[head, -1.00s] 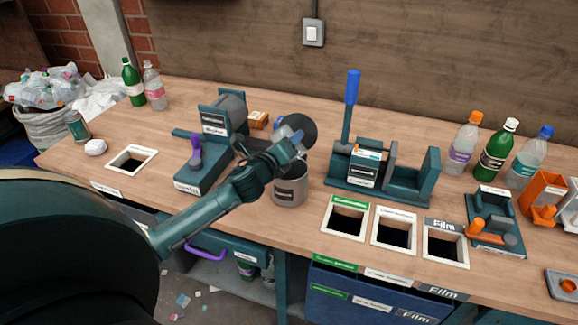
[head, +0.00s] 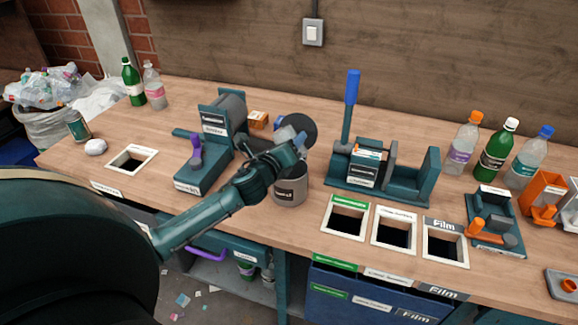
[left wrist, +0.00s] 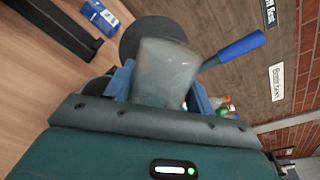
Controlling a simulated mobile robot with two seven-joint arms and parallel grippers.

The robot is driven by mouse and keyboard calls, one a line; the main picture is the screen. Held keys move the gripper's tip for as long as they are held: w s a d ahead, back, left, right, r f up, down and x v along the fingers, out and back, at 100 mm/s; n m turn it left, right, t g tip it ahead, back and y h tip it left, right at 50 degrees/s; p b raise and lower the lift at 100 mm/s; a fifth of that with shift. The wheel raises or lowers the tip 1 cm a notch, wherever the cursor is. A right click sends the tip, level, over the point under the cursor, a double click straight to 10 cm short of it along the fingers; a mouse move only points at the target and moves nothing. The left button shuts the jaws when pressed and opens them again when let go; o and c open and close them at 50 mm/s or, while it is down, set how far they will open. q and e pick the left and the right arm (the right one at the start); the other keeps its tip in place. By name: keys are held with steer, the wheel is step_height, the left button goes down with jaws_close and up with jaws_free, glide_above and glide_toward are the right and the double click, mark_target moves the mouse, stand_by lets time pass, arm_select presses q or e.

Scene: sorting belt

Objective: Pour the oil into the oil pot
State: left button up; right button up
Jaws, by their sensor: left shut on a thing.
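A grey cylindrical pot (head: 289,192) with a dark label stands near the table's front edge, left of the green-framed opening. Its label is too small to read, and my gripper covers much of its top. My left gripper (head: 297,142) is over the pot, its blue fingers shut on a translucent container (left wrist: 163,72). The container also shows in the head view (head: 284,134), partly hidden by the gripper and tilted. I cannot make out any liquid in it or flowing from it. A dark round disc (head: 304,126) stands behind it. My right gripper is not in view.
A teal press with a blue lever (head: 352,100) stands right of the pot; a teal machine with a purple handle (head: 195,150) stands left. Framed openings (head: 394,232) line the front edge. Several bottles (head: 497,150) stand at the right.

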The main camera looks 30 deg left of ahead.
arm_select(q)
steer(key=a+n, duration=0.1)
steer(key=a+n+h, duration=0.1)
steer(key=n, duration=0.1)
steer(key=shift+f, duration=0.15)
steer(key=shift+n, duration=0.4)
steer(key=shift+a+f+g, duration=0.1)
steer(key=shift+g, duration=0.2)
